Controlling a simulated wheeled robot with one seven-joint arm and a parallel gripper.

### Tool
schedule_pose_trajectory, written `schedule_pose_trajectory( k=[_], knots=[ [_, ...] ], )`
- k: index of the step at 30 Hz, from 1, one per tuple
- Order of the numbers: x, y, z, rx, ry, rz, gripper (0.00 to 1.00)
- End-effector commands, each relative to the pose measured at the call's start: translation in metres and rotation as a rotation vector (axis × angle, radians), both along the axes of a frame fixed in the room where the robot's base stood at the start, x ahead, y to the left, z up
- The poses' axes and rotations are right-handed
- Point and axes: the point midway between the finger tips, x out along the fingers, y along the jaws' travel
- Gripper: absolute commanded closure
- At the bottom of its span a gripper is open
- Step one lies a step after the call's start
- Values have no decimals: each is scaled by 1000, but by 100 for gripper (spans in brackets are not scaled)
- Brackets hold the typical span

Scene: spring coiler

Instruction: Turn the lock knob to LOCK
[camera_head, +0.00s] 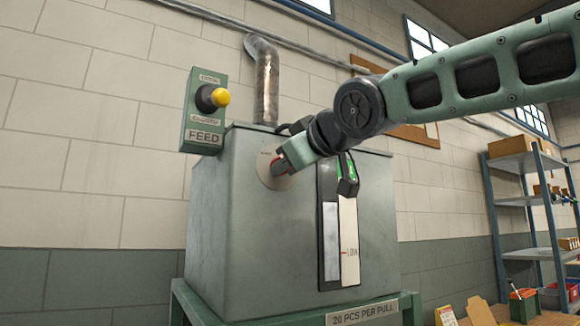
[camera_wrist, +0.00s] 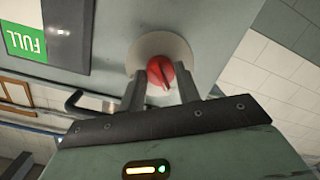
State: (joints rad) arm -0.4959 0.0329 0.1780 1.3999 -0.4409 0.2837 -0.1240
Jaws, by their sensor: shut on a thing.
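The lock knob (camera_wrist: 160,73) is red with a dark pointer line and sits on a round pale plate (camera_wrist: 178,47) on the machine's front. In the wrist view my gripper (camera_wrist: 160,85) has one finger on each side of the knob and is shut on it. In the head view my gripper (camera_head: 283,167) reaches the round plate (camera_head: 264,172) at the upper front of the grey-green machine box (camera_head: 240,240). Only a bit of red shows there. The plate's lettering is too small or hidden to read, so I cannot tell which mark the pointer faces.
A level gauge (camera_head: 331,245) marked LOW is right of the knob; its green FULL label (camera_wrist: 24,40) shows in the wrist view. A FEED box (camera_head: 203,115) with a yellow button is at upper left. A metal pipe (camera_head: 266,85) rises behind. Shelves (camera_head: 530,200) stand far right.

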Motion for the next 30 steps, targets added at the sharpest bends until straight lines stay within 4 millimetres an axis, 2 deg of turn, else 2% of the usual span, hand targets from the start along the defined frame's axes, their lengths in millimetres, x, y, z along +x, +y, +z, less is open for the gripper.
schedule_pose_trajectory(
  k=[19, 20, 21, 22, 30],
  knots=[
    [0, 0, 0, -44, -26, 1, 90],
    [0, 0, 0, -44, -26, 1, 62],
    [0, 0, 0, -44, -26, 1, 51],
    [0, 0, 0, -44, -26, 1, 46],
    [0, 0, 0, -43, -27, 0, 46]
  ],
)
